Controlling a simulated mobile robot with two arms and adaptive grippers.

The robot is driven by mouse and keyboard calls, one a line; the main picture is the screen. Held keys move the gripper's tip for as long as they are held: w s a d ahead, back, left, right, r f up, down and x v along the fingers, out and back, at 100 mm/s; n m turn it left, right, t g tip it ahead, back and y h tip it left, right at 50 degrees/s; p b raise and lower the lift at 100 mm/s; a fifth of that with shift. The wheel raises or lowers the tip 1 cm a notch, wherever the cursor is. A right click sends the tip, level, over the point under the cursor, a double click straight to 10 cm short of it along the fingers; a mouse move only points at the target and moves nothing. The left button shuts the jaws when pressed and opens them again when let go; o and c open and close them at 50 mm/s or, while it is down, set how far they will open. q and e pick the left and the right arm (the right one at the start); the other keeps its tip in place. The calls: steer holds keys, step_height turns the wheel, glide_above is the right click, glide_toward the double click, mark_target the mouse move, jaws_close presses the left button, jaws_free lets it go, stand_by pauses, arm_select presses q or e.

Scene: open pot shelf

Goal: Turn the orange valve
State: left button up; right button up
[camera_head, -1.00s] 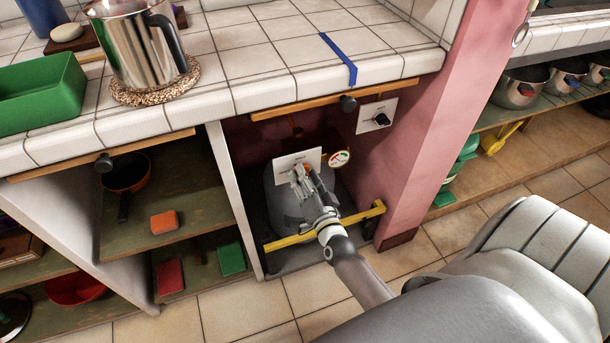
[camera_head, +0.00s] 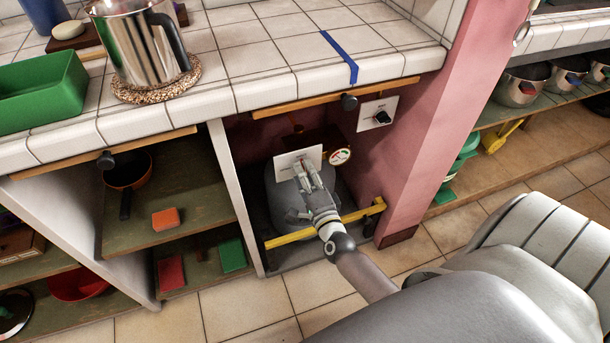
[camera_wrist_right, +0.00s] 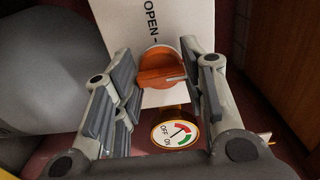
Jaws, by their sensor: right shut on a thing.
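The orange valve (camera_wrist_right: 162,68) is a round knob with a pale line across it that points right in the right wrist view. My right gripper (camera_head: 305,175) reaches into the bay under the counter, in front of the same plate. Its fingers are shut on the valve, one on each side. In the head view the gripper hides the valve. My left gripper is in neither view.
A round gauge (camera_head: 340,156) is beside the plate. A grey tank (camera_head: 283,205) stands behind the gripper. A yellow bar (camera_head: 290,238) crosses the bay front below my arm. A white divider (camera_head: 232,195) and a pink pillar (camera_head: 425,120) bound the bay.

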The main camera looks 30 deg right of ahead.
stand_by(0.5)
steer(key=o, duration=1)
steer(key=v, duration=1.2)
